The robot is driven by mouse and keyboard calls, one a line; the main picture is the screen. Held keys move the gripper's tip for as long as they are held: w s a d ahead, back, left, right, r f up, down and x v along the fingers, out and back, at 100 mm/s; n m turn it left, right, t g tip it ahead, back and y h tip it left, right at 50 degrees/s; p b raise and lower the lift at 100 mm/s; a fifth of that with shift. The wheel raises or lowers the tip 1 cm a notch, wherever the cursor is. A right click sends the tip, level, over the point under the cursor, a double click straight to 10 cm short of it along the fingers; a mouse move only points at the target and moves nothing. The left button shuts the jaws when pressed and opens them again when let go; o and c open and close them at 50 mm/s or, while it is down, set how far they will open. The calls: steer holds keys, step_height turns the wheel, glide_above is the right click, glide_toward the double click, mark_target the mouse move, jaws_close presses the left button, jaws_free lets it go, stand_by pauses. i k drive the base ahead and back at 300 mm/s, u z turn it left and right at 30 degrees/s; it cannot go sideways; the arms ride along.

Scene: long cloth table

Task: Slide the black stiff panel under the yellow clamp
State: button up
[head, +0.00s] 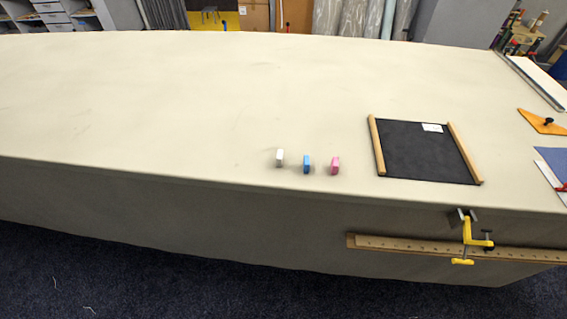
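The black stiff panel (418,155) lies flat on the cloth table in the head view, right of the middle. It has a wooden strip along its left and right sides and a small white label near its top right. The yellow clamp (467,232) sits at the table's front edge, just below and right of the panel in the picture. Its grey upper part rests at the table edge and its yellow frame hangs down in front. The panel and the clamp are apart. My gripper is not in view.
White (280,158), blue (306,164) and pink (335,165) blocks stand left of the panel. A wooden rail (400,246) runs along the table's front. An orange piece (541,122) and a blue sheet (552,163) lie at the right. The table's left half (150,105) is clear.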

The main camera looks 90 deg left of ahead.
mark_target(403, 149)
steer(key=u, duration=2.9)
